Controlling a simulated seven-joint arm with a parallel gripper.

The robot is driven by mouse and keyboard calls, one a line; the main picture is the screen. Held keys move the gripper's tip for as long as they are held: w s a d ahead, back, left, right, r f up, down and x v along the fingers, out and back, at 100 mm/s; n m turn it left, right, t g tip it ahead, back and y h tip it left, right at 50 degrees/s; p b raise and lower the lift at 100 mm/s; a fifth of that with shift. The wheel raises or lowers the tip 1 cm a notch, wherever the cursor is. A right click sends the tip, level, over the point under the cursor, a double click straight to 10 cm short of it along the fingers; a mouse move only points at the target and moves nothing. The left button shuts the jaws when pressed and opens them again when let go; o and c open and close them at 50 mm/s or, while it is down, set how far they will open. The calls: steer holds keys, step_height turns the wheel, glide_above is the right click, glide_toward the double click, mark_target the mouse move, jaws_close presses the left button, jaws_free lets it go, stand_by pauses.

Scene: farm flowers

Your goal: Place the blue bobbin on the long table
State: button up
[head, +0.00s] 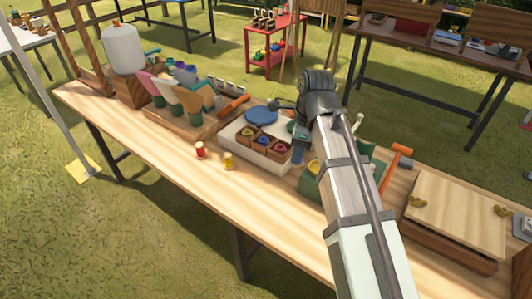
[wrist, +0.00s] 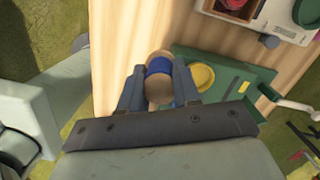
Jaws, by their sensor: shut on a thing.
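The blue bobbin (wrist: 159,66), wooden with a blue band, is between the two fingers of my gripper (wrist: 160,78) in the wrist view. My gripper is shut on it. In the head view my gripper (head: 298,140) is small and partly hidden by my arm, above the right part of the long table (head: 150,137). The long table is pale wood and also shows below the bobbin in the wrist view (wrist: 120,40). A red bobbin (head: 200,150) and a yellow bobbin (head: 228,161) stand upright near the table's front edge.
A white tray (head: 238,149) with small wooden boxes lies left of my gripper. A green tray (wrist: 222,60) with a yellow round thing is close by on the right. A wooden case (head: 455,215) occupies the right end. Bare wood lies along the front edge.

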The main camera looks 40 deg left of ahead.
steer(key=s+a+f+n, duration=0.3)
steer(key=s+a+f, duration=0.2)
steer(key=s+a, duration=0.55)
glide_above(238, 191)
steer(key=f, duration=0.1)
steer(key=shift+m, duration=0.4)
steer(key=shift+w+d+f, duration=0.1)
steer(key=shift+w+f, duration=0.05)
steer(key=shift+f, duration=2.3)
steer(key=shift+w+d+f, duration=0.1)
steer(key=shift+f, duration=2.35)
steer(key=shift+f, duration=0.1)
steer(key=o, duration=1)
steer(key=r, duration=0.8)
steer(key=d+r, duration=0.1)
steer(key=r, duration=0.3)
steer(key=shift+w, duration=0.4)
steer(key=shift+d, duration=0.1)
